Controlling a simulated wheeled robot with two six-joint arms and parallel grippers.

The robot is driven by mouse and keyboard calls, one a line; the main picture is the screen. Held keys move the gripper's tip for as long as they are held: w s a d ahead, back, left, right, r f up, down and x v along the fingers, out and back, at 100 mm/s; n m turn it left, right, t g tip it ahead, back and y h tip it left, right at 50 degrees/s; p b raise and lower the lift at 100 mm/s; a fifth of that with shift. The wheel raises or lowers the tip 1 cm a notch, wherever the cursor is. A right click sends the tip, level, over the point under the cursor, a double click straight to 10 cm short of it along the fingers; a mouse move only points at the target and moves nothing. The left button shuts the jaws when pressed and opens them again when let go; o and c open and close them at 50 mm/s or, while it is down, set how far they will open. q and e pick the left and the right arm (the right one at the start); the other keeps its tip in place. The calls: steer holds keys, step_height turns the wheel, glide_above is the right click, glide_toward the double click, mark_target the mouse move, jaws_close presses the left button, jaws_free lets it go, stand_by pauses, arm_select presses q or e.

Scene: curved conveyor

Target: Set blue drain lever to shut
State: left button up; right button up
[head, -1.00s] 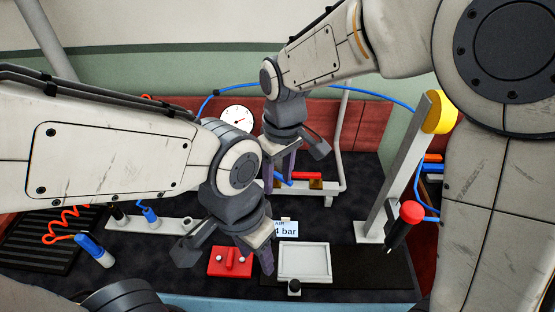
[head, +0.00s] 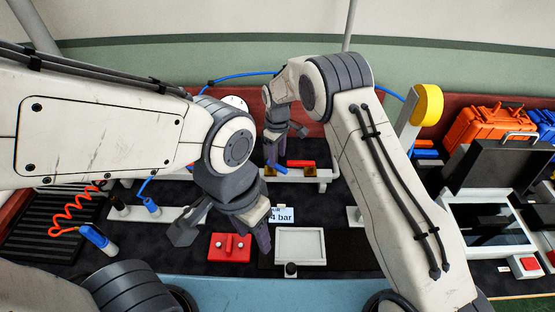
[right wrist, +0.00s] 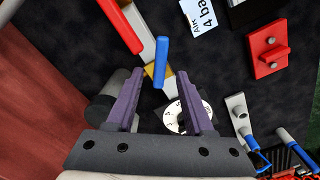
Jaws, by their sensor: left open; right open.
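The blue drain lever (head: 281,168) sits on the brass-and-white pipe at the back of the bench. It sticks out at an angle across the pipe, while the red lever (head: 300,163) lies along it. My right gripper (head: 285,146) is open just above the blue lever. In the right wrist view, the blue lever (right wrist: 161,62) shows between and just beyond the open fingertips (right wrist: 160,80); I cannot tell whether they touch it. My left gripper (head: 222,238) is open and empty above the front of the bench, by a red block.
The red block (head: 229,247), a white tray (head: 300,244) and a "4 bar" card (head: 282,214) lie at the front. A gauge (right wrist: 172,118) and a yellow-topped post (head: 427,104) stand nearby. An orange case (head: 489,128) is at right.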

mark_target(277, 165)
steer(key=shift+f+p, duration=0.4)
steer(key=shift+f, duration=1.55)
jaws_close()
